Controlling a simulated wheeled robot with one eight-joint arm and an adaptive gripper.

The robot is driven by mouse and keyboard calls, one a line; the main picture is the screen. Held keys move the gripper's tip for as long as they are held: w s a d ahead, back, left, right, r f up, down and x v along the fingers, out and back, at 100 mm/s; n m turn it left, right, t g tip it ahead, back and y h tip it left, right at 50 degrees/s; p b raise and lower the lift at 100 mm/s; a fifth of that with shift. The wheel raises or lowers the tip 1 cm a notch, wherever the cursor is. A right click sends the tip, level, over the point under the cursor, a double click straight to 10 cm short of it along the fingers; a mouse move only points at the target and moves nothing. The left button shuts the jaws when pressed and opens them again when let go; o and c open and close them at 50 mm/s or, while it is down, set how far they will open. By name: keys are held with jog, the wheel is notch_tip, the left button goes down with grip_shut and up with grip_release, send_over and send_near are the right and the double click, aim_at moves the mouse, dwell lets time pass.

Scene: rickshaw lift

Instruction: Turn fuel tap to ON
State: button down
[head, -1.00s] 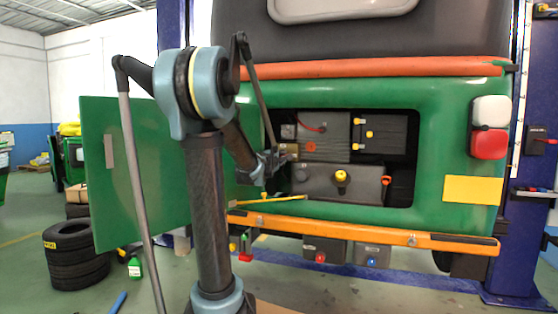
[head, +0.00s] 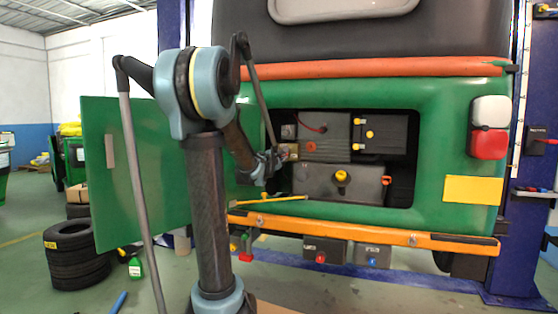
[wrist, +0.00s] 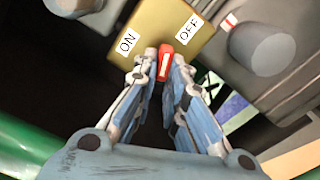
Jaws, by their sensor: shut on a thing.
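The fuel tap is a brass-coloured block (wrist: 165,20) with a white ON label (wrist: 126,41) on its left and a white OFF label (wrist: 189,28) on its right in the wrist view. Its red lever (wrist: 165,61), with a white stripe, points down the picture between the two labels. My gripper (wrist: 165,68) is shut on the lever, one finger on each side of it. In the head view my gripper (head: 279,158) reaches the left side of the open engine bay, and the lever is hidden there.
The open green hatch panel (head: 150,165) stands left of my arm. The bay holds a grey box with a yellow knob (head: 341,176). A yellow stick (head: 285,199) lies at the bay's lower left edge. In the wrist view, a grey knob (wrist: 262,45) is close on the right.

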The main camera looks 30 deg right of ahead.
jog(key=n, duration=1.3)
jog(key=shift+w, duration=0.1)
jog(key=shift+r+n, duration=0.1)
jog(key=shift+n, duration=0.2)
dwell(0.3)
jog(key=c, duration=1.6)
grip_release()
jog(key=shift+c, duration=0.2)
jog(key=v, duration=1.2)
